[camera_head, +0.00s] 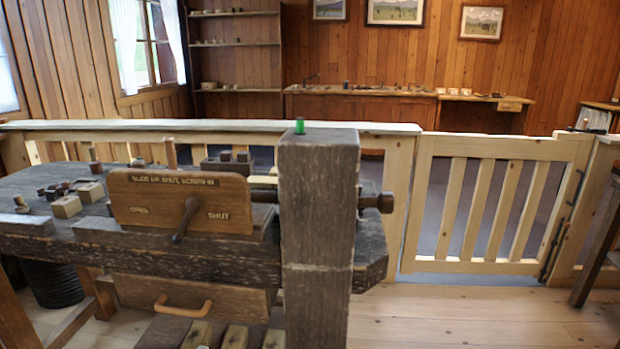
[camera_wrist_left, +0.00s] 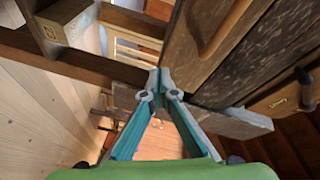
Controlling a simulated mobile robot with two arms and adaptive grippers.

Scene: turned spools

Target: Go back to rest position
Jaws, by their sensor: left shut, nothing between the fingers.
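My left gripper (camera_wrist_left: 156,78) shows in the left wrist view. Its two teal and grey fingers meet at the tips, and it is shut with nothing between them. Dark bench timbers and a drawer front with a curved wooden handle (camera_wrist_left: 222,30) lie beyond the fingertips. I cannot tell how close the tips are to the wood. In the head view neither gripper shows. My right gripper is in neither view.
In the head view the workbench (camera_head: 200,262) with a thick upright post (camera_head: 318,220) fills the left and middle. A pale railing with a gate (camera_head: 500,152) runs behind. Floor at right (camera_head: 450,315) is clear.

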